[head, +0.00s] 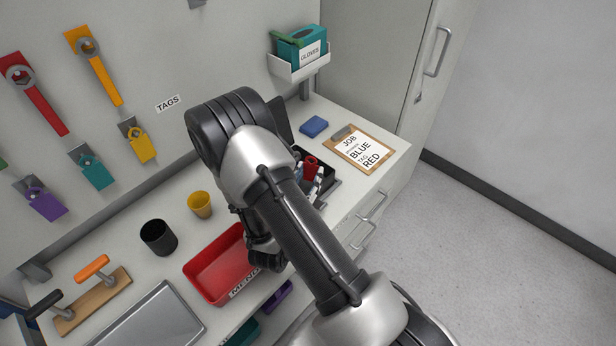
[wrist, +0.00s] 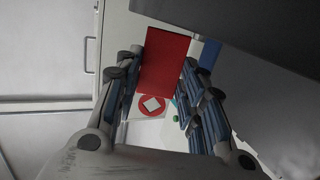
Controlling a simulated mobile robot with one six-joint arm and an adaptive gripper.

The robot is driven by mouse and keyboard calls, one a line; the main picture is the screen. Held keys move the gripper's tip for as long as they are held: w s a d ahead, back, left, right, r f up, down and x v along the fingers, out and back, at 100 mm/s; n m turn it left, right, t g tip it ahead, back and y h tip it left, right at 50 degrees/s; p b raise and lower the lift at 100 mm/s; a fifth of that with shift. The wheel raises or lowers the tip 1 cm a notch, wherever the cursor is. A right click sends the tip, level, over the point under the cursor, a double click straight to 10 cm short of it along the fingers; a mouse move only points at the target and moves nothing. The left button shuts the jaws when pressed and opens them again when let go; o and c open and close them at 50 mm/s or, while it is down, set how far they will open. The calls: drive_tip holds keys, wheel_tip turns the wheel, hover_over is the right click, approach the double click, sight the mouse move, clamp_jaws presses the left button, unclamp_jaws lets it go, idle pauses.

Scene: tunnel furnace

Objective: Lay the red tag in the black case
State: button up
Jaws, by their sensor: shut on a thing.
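In the head view my gripper (head: 320,174) is mostly hidden behind my arm. I cannot tell whether the tag touches the case.
A red tray (head: 212,270), black cup (head: 158,238) and yellow cup (head: 200,205) stand to the left. Wrenches and tags hang on the wall.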

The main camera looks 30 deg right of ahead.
drive_tip(key=shift+f+b, duration=0.45)
drive_tip(key=o, duration=0.9)
drive_tip(key=shift+r, duration=0.1)
drive_tip(key=shift+r, duration=0.1)
